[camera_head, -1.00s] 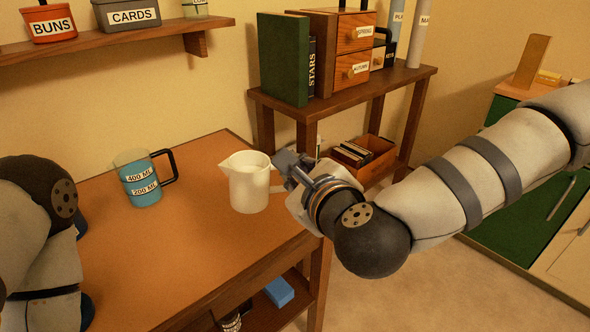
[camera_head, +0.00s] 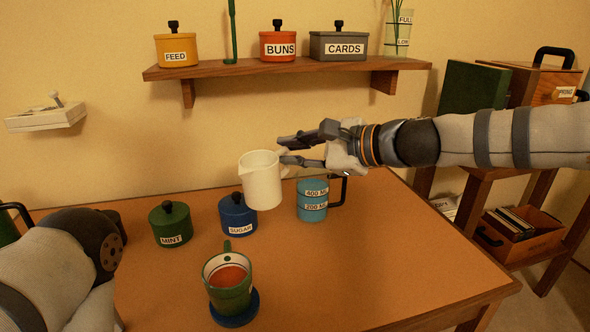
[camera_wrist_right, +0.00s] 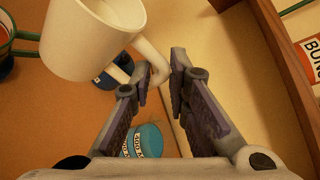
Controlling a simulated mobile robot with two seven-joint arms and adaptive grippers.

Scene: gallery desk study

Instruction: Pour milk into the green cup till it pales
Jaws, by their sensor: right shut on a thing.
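The green cup (camera_head: 228,297) stands upright on a blue coaster (camera_head: 240,318) at the front of the desk, with reddish-brown liquid (camera_head: 227,276) inside. Its rim also shows at the left edge of the right wrist view (camera_wrist_right: 6,45). My right gripper (camera_head: 284,151) is shut on the handle of the white milk jug (camera_head: 262,182). The jug is off the desk, beyond and slightly right of the cup, tilted slightly with its spout to the left. In the wrist view the jug handle (camera_wrist_right: 152,62) lies between the fingers (camera_wrist_right: 156,78). My left gripper is out of view.
The blue sugar pot (camera_head: 237,218), green mint pot (camera_head: 170,226) and blue measuring jug (camera_head: 312,203) stand on the desk behind the cup. A wall shelf (camera_head: 290,68) with tins hangs above. The desk right of the cup is clear.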

